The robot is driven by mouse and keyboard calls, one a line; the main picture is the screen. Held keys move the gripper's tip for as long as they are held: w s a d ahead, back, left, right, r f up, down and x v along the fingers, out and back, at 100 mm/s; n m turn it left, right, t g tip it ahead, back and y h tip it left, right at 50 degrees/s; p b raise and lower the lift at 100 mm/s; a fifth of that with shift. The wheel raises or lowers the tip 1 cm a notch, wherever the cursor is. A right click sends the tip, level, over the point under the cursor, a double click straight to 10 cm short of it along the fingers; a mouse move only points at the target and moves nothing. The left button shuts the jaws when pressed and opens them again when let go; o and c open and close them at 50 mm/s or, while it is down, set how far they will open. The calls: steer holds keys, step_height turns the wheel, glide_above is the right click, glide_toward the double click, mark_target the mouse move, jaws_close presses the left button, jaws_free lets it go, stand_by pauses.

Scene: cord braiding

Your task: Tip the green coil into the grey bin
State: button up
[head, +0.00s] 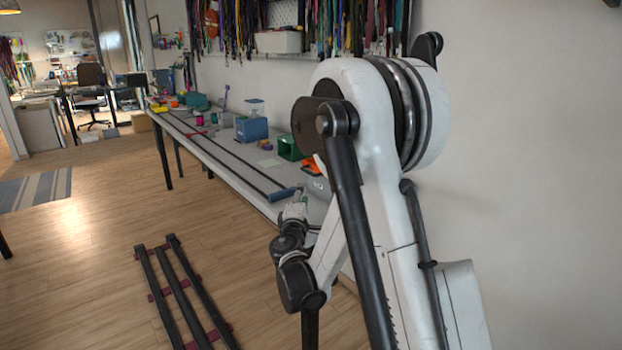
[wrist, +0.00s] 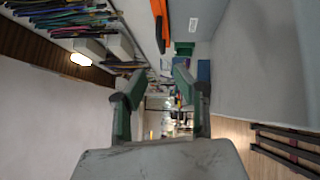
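My gripper (wrist: 159,78) shows in the wrist view with its two green-padded fingers spread apart and nothing between them. In the head view my gripper (head: 301,197) is small and partly hidden, near the close end of the long table. I cannot make out a green coil for certain in either view. A green open box (head: 288,147) stands on the table, and a green shape (wrist: 184,48) shows beyond the fingers in the wrist view. I cannot pick out a grey bin; my arm hides part of the table's near end.
The long pale table (head: 232,160) runs along the wall. A blue bin (head: 251,129), an orange thing (head: 311,167) and several small items stand on it. Cords hang above. Dark rails (head: 182,290) lie on the floor at lower left. The wooden floor beside the table is mostly clear.

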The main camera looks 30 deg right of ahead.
steer(key=b+x, duration=0.2)
steer(key=x, duration=1.2)
steer(key=shift+c, duration=0.5)
jaws_close()
